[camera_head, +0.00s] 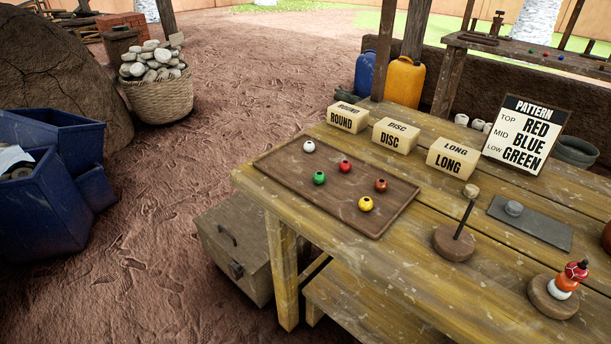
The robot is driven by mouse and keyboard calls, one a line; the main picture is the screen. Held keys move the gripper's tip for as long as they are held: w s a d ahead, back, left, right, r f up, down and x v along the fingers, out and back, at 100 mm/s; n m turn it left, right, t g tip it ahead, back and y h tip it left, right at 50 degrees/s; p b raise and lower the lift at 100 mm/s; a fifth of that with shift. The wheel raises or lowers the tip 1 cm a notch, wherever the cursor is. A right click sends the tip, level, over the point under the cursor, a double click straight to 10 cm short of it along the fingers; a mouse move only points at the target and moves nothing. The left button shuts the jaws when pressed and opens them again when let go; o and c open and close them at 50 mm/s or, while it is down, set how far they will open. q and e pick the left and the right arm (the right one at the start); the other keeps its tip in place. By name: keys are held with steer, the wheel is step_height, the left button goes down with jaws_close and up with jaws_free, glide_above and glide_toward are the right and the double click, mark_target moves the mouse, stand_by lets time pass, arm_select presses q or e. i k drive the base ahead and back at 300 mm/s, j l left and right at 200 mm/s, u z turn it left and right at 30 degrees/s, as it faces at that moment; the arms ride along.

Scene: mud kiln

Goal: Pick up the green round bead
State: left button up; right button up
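The green round bead (319,178) lies on the brown wooden tray (284,163) on the table, towards the tray's left side. Near it on the tray are a white bead (309,146), a red bead (345,166), a brown-orange bead (381,185) and a yellow bead (365,203). The green bead stands apart from the others and nothing covers it. Neither of my grippers shows in the head view.
Boxes labelled ROUND (347,118), DISC (395,136) and LONG (453,158) stand behind the tray. A peg on a round base (454,243), a bead stack (567,280) and a pattern sign (526,134) are to the right. The table's left edge is near the tray.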

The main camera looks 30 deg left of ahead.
mark_target(319, 178)
steer(key=u, duration=0.85)
